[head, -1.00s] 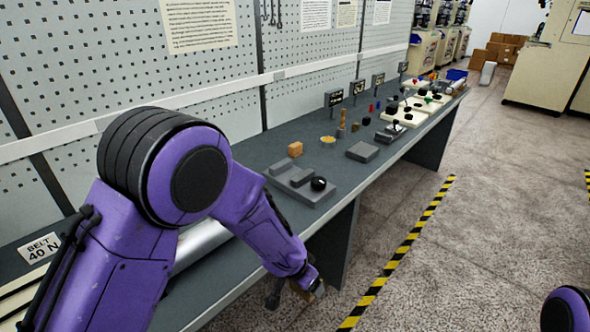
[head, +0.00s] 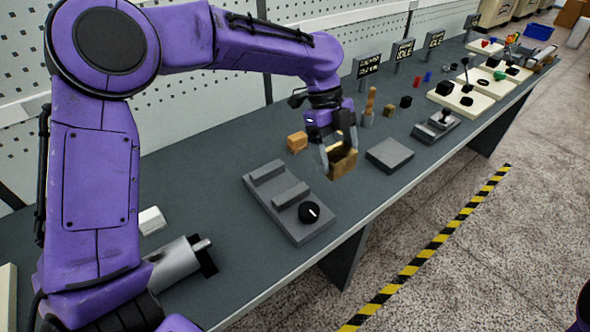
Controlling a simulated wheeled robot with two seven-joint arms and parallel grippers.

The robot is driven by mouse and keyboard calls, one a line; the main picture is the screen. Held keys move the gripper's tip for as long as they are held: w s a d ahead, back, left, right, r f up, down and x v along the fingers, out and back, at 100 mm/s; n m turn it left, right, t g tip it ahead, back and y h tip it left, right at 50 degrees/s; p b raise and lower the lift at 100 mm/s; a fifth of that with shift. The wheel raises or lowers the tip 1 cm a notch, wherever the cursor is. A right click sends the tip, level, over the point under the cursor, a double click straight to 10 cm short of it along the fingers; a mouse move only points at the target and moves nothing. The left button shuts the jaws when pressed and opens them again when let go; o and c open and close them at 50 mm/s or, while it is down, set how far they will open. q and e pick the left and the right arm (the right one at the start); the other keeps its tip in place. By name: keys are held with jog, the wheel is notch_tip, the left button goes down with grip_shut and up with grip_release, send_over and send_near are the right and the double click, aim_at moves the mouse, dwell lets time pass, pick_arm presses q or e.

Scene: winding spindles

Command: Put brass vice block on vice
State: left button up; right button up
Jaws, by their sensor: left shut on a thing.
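My left gripper (head: 339,150) is shut on a brass block (head: 343,163). It holds the block above the bench, between the vice and a flat grey block. The vice (head: 262,198) looks to be the grey plate with two raised bars and a black knob (head: 309,212). It lies on the bench below and left of the held block, and no block shows between its bars. The fingers hide part of the brass block. My right gripper is not in view.
An orange-brown block (head: 297,142) lies behind the vice. The flat grey block (head: 390,154) lies to the right, with a small lever fixture (head: 437,127) beyond it. A grey cylinder (head: 175,272) lies at front left. Bare bench (head: 215,160) shows left of the vice.

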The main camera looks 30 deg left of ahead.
pick_arm(q)
jog(key=a+f+p, duration=0.1)
jog(key=a+f, duration=0.1)
jog(key=a, duration=0.2)
jog(key=s+a+f+p, duration=0.1)
jog(key=a+f, duration=0.2)
jog(key=a, duration=0.1)
jog(key=a+f+p, duration=0.1)
jog(key=a+f, duration=0.2)
jog(key=a, duration=0.2)
jog(key=shift+s+f, duration=0.15)
jog(key=shift+s, duration=0.1)
jog(key=shift+a+f, duration=0.25)
jog(key=shift+f, duration=0.05)
jog(key=f, duration=0.1)
jog(key=f+p, duration=0.1)
jog(key=s+f+p, duration=0.1)
jog(key=shift+a, duration=0.35)
jog(key=shift+w+f, duration=0.25)
jog(key=shift+f, duration=0.05)
jog(key=shift+s+d, duration=0.1)
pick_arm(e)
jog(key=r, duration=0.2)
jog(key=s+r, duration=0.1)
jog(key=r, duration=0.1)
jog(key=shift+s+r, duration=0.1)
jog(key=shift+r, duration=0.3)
